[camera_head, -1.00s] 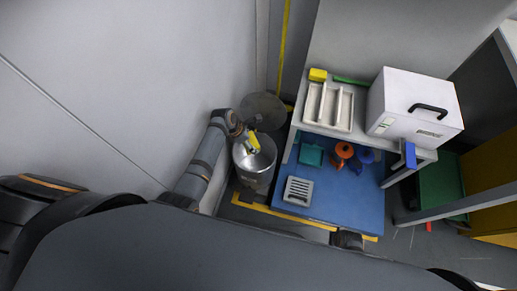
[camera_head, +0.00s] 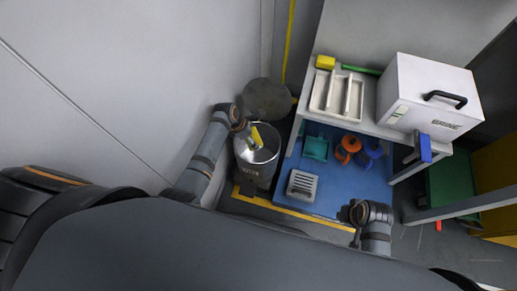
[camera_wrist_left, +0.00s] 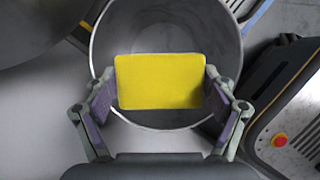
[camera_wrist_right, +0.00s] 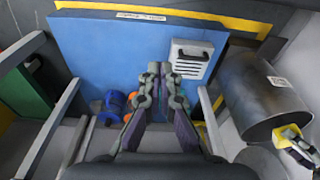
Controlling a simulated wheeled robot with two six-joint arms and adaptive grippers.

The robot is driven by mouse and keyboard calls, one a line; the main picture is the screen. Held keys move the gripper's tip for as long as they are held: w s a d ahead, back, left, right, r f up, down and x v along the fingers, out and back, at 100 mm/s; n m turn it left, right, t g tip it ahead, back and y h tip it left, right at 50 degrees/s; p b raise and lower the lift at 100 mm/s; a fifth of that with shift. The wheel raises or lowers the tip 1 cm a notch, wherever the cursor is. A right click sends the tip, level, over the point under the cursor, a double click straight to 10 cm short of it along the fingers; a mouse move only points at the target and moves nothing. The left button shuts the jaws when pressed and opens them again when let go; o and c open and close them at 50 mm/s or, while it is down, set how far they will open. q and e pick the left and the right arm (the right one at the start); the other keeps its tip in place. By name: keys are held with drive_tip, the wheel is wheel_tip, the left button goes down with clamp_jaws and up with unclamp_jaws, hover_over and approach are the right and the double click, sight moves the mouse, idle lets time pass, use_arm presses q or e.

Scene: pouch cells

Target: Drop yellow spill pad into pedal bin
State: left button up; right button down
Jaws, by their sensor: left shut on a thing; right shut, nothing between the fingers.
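The yellow spill pad (camera_wrist_left: 160,81) is held between the fingers of my left gripper (camera_wrist_left: 160,90), over the open mouth of the pedal bin (camera_wrist_left: 104,48). In the head view the pad (camera_head: 257,137) shows above the metal bin (camera_head: 257,178), whose round lid (camera_head: 267,99) stands open behind it. The inside of the bin below the pad looks empty where it shows. My right gripper (camera_wrist_right: 165,70) is shut and empty, and in its wrist view the bin (camera_wrist_right: 265,95) and the pad (camera_wrist_right: 291,134) are at the right.
A bench right of the bin carries a white divided tray (camera_head: 337,95), a yellow block (camera_head: 325,62) and a white box (camera_head: 430,95). Below, a blue mat (camera_head: 335,195) holds a grey slotted box (camera_head: 302,185), a teal dustpan-like item (camera_head: 315,148) and orange and blue items.

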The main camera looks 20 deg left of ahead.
use_arm(q)
drive_tip(key=shift+f+b, duration=0.45)
drive_tip(key=shift+f, duration=0.1)
use_arm(e)
drive_tip(key=shift+s+a+r, duration=0.1)
drive_tip(key=shift+a+r, duration=0.1)
drive_tip(key=shift+r, duration=0.5)
drive_tip(key=shift+s+a+r, duration=0.1)
drive_tip(key=shift+a+r, duration=0.1)
drive_tip(key=shift+r, duration=0.5)
use_arm(q)
drive_tip(key=o, duration=1)
drive_tip(key=shift+r, duration=0.1)
drive_tip(key=v, duration=0.7)
drive_tip(key=shift+s+a+r, duration=0.1)
drive_tip(key=shift+r, duration=0.05)
